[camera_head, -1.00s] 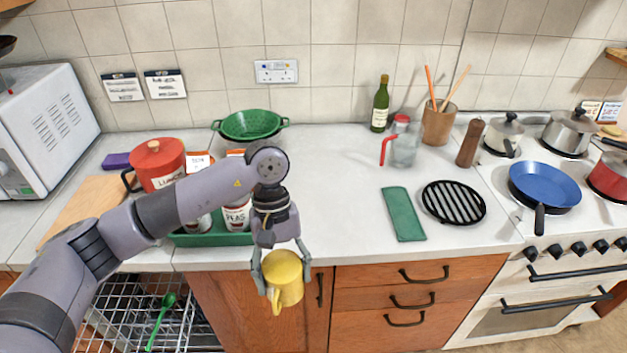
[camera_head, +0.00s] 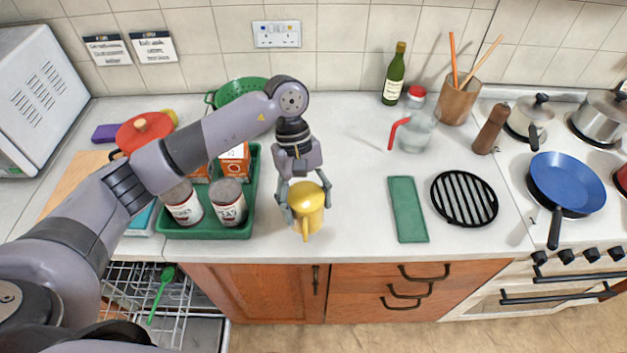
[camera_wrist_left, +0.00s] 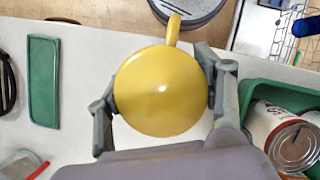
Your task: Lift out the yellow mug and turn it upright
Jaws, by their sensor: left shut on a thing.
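The yellow mug (camera_head: 308,211) is upside down, its closed base facing up and its handle towards the front. My left gripper (camera_head: 305,204) points down from above and is shut on it, one finger on each side. They are over the counter's front part, right of the green tray; I cannot tell whether the rim touches the counter. In the left wrist view the mug's round base (camera_wrist_left: 160,90) fills the space between the fingers (camera_wrist_left: 160,98), with the handle at the top. My right gripper is not in view.
The green tray (camera_head: 190,231) with tins and boxes stands close on the left. A green cloth (camera_head: 407,209) and a black trivet (camera_head: 464,199) lie to the right, with bare counter (camera_head: 355,200) between. The open dishwasher rack (camera_head: 185,295) holds a green spoon (camera_head: 160,292).

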